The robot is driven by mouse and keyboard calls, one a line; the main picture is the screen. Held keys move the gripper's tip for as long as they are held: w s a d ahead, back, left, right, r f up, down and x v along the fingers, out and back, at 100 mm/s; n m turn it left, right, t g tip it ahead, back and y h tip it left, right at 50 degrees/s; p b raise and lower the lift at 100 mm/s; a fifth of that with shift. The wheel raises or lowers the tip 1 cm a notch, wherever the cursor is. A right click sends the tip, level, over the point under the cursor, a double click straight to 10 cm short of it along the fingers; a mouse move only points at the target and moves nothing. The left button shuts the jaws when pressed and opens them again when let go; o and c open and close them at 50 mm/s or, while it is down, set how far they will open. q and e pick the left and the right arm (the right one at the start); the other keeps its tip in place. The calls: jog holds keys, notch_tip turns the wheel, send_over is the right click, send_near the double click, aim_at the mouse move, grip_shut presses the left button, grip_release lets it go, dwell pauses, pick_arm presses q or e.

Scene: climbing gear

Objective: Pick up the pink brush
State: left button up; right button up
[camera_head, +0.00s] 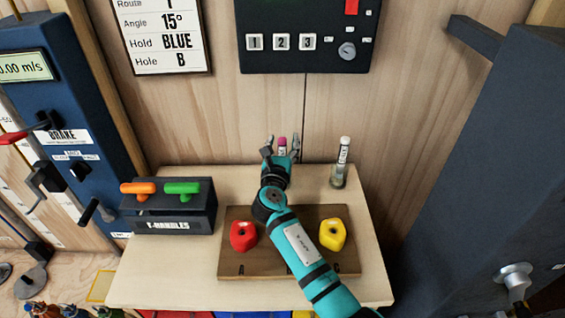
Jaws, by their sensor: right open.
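The pink brush (282,142) shows only as a small pink end at the back of the wooden table. My right gripper (282,147) reaches over the table from the lower right, and its fingers are open. In the picture the pink end lies between the two fingertips, and I see no clear grip on it. The rest of the brush is hidden behind my gripper and wrist. My left gripper is not in view.
A clear container with a white-topped item (343,155) stands right of my gripper. A dark T-handle box (168,221) is at left. A brown board (270,268) holds a red hold (243,236) and a yellow hold (332,235) under my arm. A wooden wall rises behind.

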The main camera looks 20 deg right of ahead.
grip_shut()
dwell(0.3)
dwell(0.8)
